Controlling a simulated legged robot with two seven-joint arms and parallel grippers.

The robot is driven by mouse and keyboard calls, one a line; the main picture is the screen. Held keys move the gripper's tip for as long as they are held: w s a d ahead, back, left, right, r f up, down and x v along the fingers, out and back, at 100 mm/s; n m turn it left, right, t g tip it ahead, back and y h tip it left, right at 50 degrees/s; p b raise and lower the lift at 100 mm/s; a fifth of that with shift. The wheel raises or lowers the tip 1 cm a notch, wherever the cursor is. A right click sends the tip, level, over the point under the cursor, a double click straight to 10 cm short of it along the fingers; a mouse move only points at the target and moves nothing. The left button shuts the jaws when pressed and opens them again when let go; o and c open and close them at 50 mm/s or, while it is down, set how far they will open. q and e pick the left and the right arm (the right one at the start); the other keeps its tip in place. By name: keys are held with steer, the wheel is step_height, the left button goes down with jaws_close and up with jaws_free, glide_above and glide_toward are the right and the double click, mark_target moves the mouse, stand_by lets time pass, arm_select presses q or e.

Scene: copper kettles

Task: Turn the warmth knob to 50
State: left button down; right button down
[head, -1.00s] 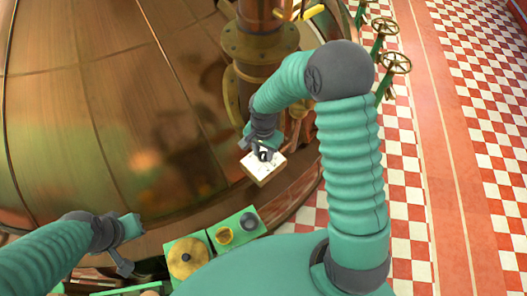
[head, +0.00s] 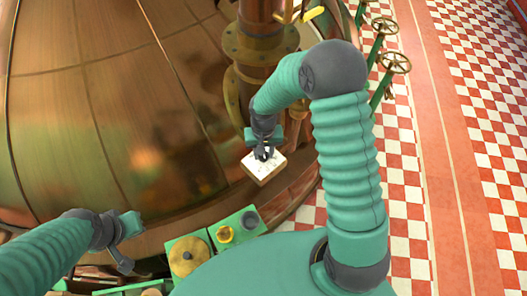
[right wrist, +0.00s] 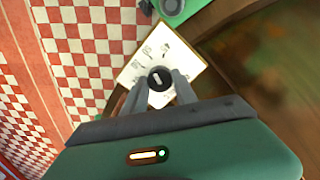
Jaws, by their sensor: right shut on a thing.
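The warmth knob (right wrist: 159,79) is a small dark round knob with a light mark, in the middle of a white dial plate (right wrist: 133,73) with small printed marks, too small to read. The plate also shows in the head view (head: 255,168), beside the copper kettle. My right gripper (right wrist: 160,84) is shut on the knob, one finger on each side of it; in the head view the gripper (head: 263,153) hides most of the knob. My left gripper (head: 130,243) is at lower left, away from the plate; its fingers seem apart.
The large copper kettle (head: 110,110) fills the left. A brass pipe (head: 262,45) rises behind my right gripper. Green-posted valve wheels (head: 396,62) stand at right by the checkered floor.

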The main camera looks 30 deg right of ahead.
stand_by(0.4)
steer(key=c, duration=1)
jaws_free()
step_height(320, 180, up, 17)
steer(key=b, duration=0.2)
steer(key=shift+f, duration=0.15)
